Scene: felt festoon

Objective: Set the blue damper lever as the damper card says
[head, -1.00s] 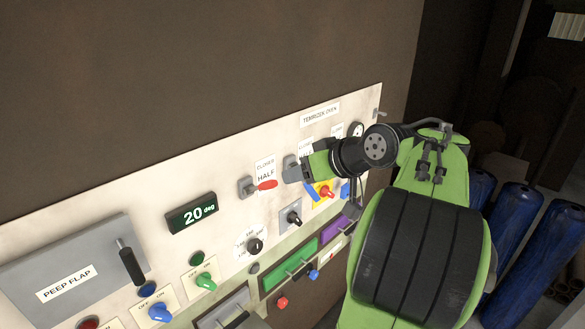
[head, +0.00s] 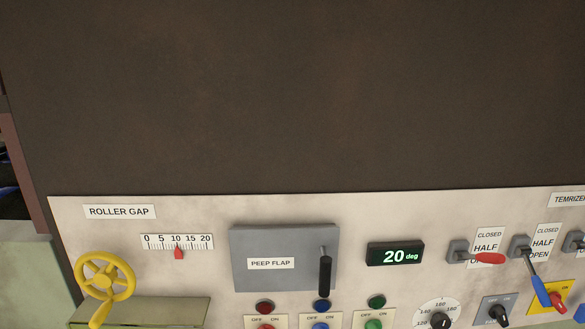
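The blue damper lever (head: 539,289) is on the panel at the right in the head view. Its grey pivot block (head: 520,246) sits left of a label plate (head: 546,242) reading CLOSED, HALF, OPEN from top to bottom. The lever slants down and to the right, its blue grip below the word OPEN. No damper card that I can make out is in view. My gripper is not in view.
A red-handled lever (head: 489,258) lies nearly level just to the left, partly over its own label. Another lever block (head: 573,241) is cut off at the right edge. A peep flap (head: 285,258), 20 deg display (head: 395,254) and yellow handwheel (head: 104,277) are further left.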

